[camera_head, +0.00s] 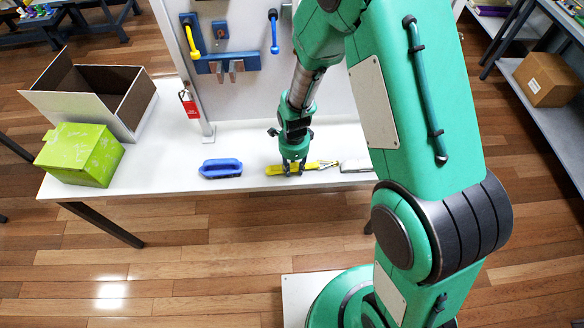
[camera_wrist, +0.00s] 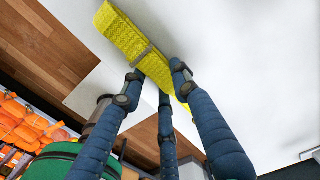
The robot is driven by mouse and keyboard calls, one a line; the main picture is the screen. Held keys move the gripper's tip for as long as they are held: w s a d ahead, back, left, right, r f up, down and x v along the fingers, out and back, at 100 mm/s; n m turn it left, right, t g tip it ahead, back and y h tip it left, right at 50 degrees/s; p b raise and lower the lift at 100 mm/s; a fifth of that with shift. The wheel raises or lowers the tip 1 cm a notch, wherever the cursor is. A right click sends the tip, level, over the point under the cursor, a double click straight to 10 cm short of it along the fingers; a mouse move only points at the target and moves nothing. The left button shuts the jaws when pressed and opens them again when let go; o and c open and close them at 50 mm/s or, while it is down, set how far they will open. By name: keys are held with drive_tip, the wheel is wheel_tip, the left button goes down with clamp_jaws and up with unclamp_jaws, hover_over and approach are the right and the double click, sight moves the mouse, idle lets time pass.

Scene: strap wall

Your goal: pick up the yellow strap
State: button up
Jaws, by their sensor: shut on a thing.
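The yellow strap (camera_head: 312,166) lies as a flat folded bundle at the front edge of the white table (camera_head: 240,142). A metal piece shows at its right end. My gripper (camera_head: 291,170) points down over its middle. In the wrist view, the strap (camera_wrist: 124,33) runs diagonally between the fingers of my gripper (camera_wrist: 158,78), which are closed around it. The strap's middle is partly hidden by the fingers. I cannot tell whether it is clear of the table top.
A blue strap bundle (camera_head: 221,168) lies left of my gripper. A bright green box (camera_head: 80,153) and an open grey carton (camera_head: 95,95) stand at the table's left end.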

sight(294, 167)
drive_tip(key=shift+r, duration=0.85)
clamp_jaws()
wheel_tip(294, 167, up, 2)
drive_tip(key=shift+r+p, duration=0.1)
drive_tip(key=shift+p, duration=0.4)
drive_tip(key=s+d, duration=0.2)
drive_tip(key=s, duration=0.5)
drive_tip(key=s+d+r+p, duration=0.1)
drive_tip(key=s+d, duration=0.1)
drive_tip(key=s, duration=0.6)
drive_tip(key=shift+s+d, duration=0.15)
drive_tip(key=shift+d, duration=0.1)
